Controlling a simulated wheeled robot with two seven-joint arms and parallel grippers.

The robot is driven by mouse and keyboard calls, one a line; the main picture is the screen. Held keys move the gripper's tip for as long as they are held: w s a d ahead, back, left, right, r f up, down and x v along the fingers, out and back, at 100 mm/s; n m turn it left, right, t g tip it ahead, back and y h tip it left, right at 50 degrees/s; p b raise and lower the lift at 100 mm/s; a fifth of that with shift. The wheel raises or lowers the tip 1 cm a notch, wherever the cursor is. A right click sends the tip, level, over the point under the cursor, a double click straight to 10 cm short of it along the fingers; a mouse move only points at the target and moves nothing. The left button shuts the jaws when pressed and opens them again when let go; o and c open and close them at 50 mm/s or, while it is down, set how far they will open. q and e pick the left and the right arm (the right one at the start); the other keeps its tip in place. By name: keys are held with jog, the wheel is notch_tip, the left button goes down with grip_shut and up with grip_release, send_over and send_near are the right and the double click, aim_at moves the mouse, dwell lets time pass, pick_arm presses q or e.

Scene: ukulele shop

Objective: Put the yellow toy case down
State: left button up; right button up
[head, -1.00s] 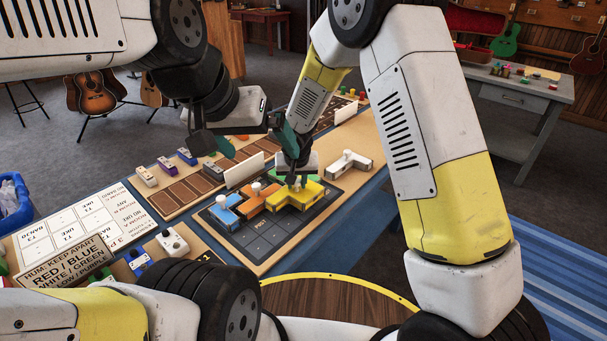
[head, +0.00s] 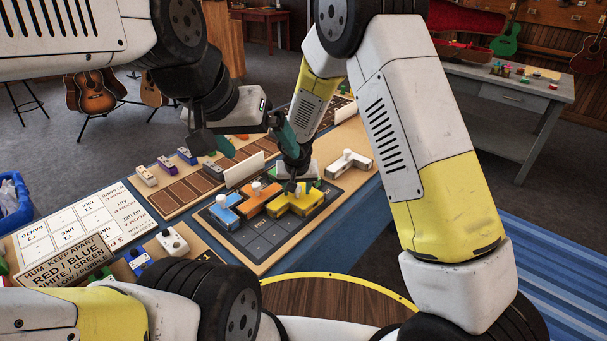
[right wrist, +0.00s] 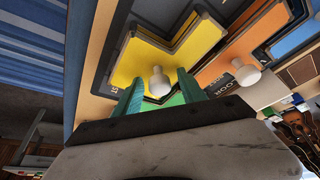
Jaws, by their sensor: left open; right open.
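The yellow toy case (head: 303,203) lies on the dark pedal-board mat (head: 262,245), beside an orange case (head: 257,203). In the right wrist view the yellow case (right wrist: 140,62) has a white knob (right wrist: 160,81) on it. My right gripper (head: 298,184) is just above the yellow case in the head view. In the right wrist view its two teal fingers (right wrist: 161,93) are apart, one on each side of the knob, with visible gaps. My left gripper (head: 254,142) is open and empty, above the brown fretted strip.
A blue case (head: 224,213) sits left of the orange one on the mat. A white L-shaped case (head: 349,164) stands right of the mat. Several small pedals and a sign (head: 66,260) are at the left.

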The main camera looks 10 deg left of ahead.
aim_at(298, 207)
jog(key=v, duration=1.2)
jog(key=s+d+r+m, duration=0.1)
jog(key=s+d+r, duration=0.1)
jog(key=d+r, duration=0.45)
jog(key=s+d+r+m, duration=0.1)
jog(key=s+d+r, duration=0.2)
jog(key=d+r, duration=0.4)
jog(key=s+d+r+t, duration=0.1)
jog(key=s+d+r, duration=0.1)
jog(key=s+d, duration=0.3)
jog(key=s+d+r+y, duration=0.1)
jog(key=s+d+r, duration=0.2)
jog(key=s+d, duration=0.3)
jog(key=s, duration=0.4)
jog(key=shift+s+d+r+t, duration=0.15)
jog(key=shift+s+d+t, duration=0.15)
jog(key=shift+t, duration=0.1)
